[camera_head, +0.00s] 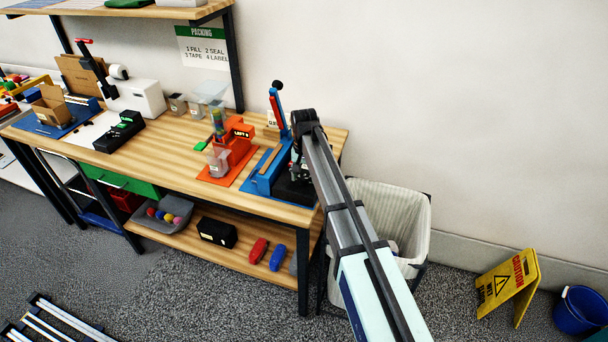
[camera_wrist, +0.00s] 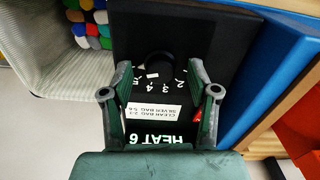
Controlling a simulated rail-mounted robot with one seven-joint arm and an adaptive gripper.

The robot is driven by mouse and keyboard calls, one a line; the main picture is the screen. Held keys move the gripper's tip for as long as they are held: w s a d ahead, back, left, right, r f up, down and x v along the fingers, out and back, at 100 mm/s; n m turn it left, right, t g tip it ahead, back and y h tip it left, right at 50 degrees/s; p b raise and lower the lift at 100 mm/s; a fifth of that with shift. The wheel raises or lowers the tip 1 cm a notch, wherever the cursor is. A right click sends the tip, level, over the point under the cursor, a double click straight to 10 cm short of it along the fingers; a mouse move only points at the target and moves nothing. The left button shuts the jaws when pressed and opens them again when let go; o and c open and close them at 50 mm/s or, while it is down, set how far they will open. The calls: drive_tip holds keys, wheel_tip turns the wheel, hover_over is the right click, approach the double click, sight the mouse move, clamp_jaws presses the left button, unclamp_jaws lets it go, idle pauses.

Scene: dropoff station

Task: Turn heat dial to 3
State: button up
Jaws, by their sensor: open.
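The heat dial (camera_wrist: 158,64) is a round black knob on a black control box (camera_wrist: 125,30). White numerals, among them 2, 3, 4 and 5, are printed around its near side. A white mark sits at the knob's near edge; I cannot tell exactly which numeral it points to. A display on the box reads "HEAT 6". My gripper (camera_wrist: 160,76) is open, with one finger on each side of the dial; contact is not clear. In the head view, the box (camera_head: 292,192) is partly hidden by my arm at the bench's right end.
The blue sealer (camera_head: 266,176) with a raised lever stands left of the box. An orange station (camera_head: 234,148) is farther left. A lined bin (camera_head: 410,215) stands beyond the bench's right edge. A label (camera_wrist: 152,115) for clear and silver bags lies below the dial.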

drive_tip(key=shift+f, duration=0.2)
clamp_jaws()
